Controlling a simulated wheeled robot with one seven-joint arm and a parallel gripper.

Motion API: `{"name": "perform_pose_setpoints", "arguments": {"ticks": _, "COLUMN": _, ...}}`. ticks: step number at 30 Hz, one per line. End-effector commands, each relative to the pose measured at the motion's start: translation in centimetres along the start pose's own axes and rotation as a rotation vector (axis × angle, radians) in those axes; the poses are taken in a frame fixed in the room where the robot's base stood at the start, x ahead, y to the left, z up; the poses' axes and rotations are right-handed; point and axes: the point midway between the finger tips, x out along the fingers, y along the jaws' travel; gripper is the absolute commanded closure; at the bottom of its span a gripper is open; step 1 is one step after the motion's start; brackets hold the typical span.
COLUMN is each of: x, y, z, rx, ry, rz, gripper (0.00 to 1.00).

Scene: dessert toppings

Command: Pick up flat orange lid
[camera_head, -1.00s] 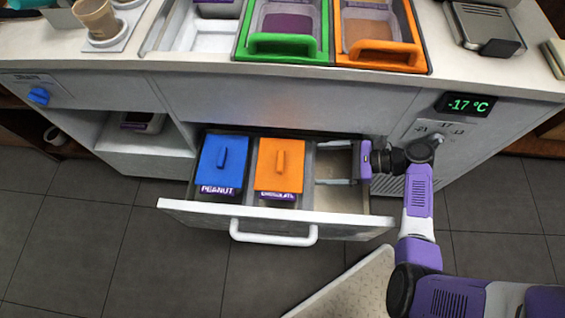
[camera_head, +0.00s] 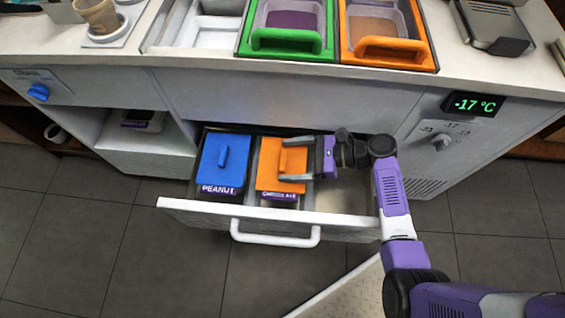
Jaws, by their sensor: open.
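The flat orange lid (camera_head: 270,165) covers the chocolate container in the open drawer (camera_head: 345,196). It has an upright orange handle (camera_head: 283,160) on top. My gripper (camera_head: 283,159) reaches in from the right, over the right part of the lid. Its two grey fingers are spread apart, one toward the back and one toward the front, close to the handle. Whether they touch the handle or the lid, I cannot tell. The purple gripper body hides part of the drawer to the right of the lid.
A blue-lidded peanut container (camera_head: 223,163) stands just left in the drawer. The drawer's white front handle (camera_head: 275,238) faces me. On the counter above are a green container (camera_head: 288,42) and an orange-rimmed container (camera_head: 387,47). The drawer's right compartment looks empty.

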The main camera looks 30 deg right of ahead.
Motion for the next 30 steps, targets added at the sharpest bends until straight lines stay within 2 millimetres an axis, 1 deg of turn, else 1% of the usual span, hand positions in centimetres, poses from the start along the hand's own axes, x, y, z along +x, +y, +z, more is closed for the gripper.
{"name": "perform_pose_setpoints", "arguments": {"ticks": 1, "x": 0.8, "y": 0.1, "z": 0.2, "rx": -0.002, "ry": 0.0, "rz": 0.003, "gripper": 0.09}}
{"name": "perform_pose_setpoints", "arguments": {"ticks": 3, "x": 1.6, "y": 0.1, "z": 0.3, "rx": -0.002, "ry": -0.001, "rz": 0.002, "gripper": 0.09}}
{"name": "perform_pose_setpoints", "arguments": {"ticks": 6, "x": 2.2, "y": 0.0, "z": 0.3, "rx": -0.001, "ry": -0.001, "rz": 0.0, "gripper": 0.09}}
{"name": "perform_pose_setpoints", "arguments": {"ticks": 13, "x": 2.3, "y": 0.0, "z": 0.4, "rx": 0.0, "ry": -0.001, "rz": 0.0, "gripper": 0.09}}
{"name": "perform_pose_setpoints", "arguments": {"ticks": 14, "x": 2.3, "y": 0.0, "z": 0.4, "rx": 0.0, "ry": -0.001, "rz": 0.0, "gripper": 0.11}}
{"name": "perform_pose_setpoints", "arguments": {"ticks": 15, "x": 2.3, "y": 0.0, "z": 0.4, "rx": 0.0, "ry": -0.001, "rz": 0.0, "gripper": 0.19}}
{"name": "perform_pose_setpoints", "arguments": {"ticks": 20, "x": 2.3, "y": 0.0, "z": 0.4, "rx": 0.0, "ry": -0.001, "rz": 0.0, "gripper": 0.5}}
{"name": "perform_pose_setpoints", "arguments": {"ticks": 21, "x": 2.3, "y": 0.0, "z": 0.4, "rx": 0.0, "ry": -0.001, "rz": 0.0, "gripper": 0.58}}
{"name": "perform_pose_setpoints", "arguments": {"ticks": 24, "x": 2.3, "y": 0.0, "z": 0.4, "rx": 0.0, "ry": -0.001, "rz": 0.0, "gripper": 0.75}}
{"name": "perform_pose_setpoints", "arguments": {"ticks": 30, "x": 2.3, "y": 0.0, "z": 0.4, "rx": 0.0, "ry": -0.001, "rz": 0.0, "gripper": 0.75}}
